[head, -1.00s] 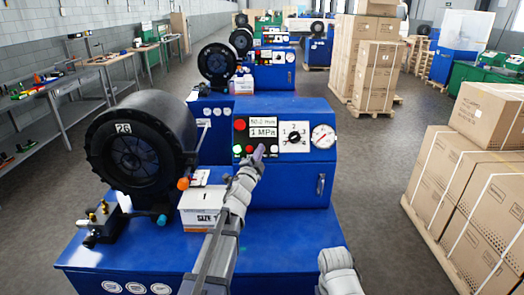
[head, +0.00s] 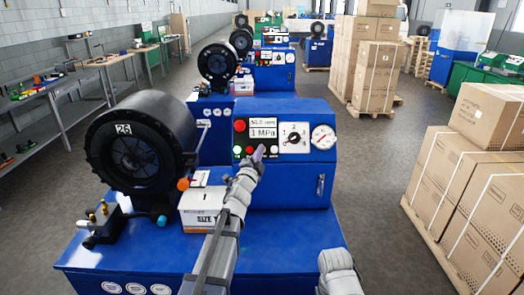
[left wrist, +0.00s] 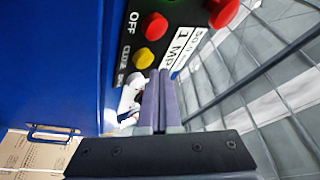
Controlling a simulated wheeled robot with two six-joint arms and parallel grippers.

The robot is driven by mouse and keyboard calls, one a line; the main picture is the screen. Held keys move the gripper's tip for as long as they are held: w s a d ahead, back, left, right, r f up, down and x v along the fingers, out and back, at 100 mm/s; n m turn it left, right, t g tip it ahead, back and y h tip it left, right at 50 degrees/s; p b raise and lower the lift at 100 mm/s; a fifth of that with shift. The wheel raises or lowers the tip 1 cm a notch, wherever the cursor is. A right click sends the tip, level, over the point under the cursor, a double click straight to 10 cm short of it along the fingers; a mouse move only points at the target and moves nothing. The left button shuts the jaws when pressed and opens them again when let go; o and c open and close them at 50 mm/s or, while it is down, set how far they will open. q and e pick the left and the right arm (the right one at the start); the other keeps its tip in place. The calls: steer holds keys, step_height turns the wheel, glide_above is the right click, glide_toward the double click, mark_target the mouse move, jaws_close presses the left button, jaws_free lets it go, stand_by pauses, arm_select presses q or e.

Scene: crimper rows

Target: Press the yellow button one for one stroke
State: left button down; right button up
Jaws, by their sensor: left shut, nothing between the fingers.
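The yellow button (left wrist: 144,58) shows in the left wrist view on a black panel, beside a red button (left wrist: 153,26) labelled OFF. In the head view my left gripper covers the place where it sits on the blue machine's control panel (head: 256,134). My left gripper (head: 259,151) is shut and empty, its tips at the panel's lower row of buttons. In the left wrist view its fingertips (left wrist: 160,72) are close beside the yellow button, to its lower right; whether they touch it I cannot tell. My right gripper is out of view; only part of that arm shows.
Cartons (head: 470,200) stand right.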

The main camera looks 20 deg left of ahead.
arm_select(q)
steer(key=shift+w+f, duration=0.1)
stand_by(0.7)
steer(key=shift+w+a+f, duration=0.15)
steer(key=shift+w, duration=0.1)
steer(key=shift+w+a+f+b, duration=0.1)
steer(key=shift+w+f+b, duration=0.2)
steer(key=shift+b, duration=0.2)
stand_by(0.7)
steer(key=shift+r, duration=0.15)
steer(key=shift+s+d+r+p, duration=0.2)
steer(key=shift+s+r+p, duration=0.25)
steer(key=shift+s, duration=0.2)
steer(key=shift+s, duration=0.1)
steer(key=s+r+p, duration=0.1)
steer(key=s, duration=0.1)
steer(key=s+d+r+p, duration=0.1)
steer(key=shift+s+d+r+p, duration=0.1)
steer(key=shift+s+r+p, duration=0.25)
steer(key=shift+s+p, duration=0.05)
stand_by(0.3)
stand_by(0.9)
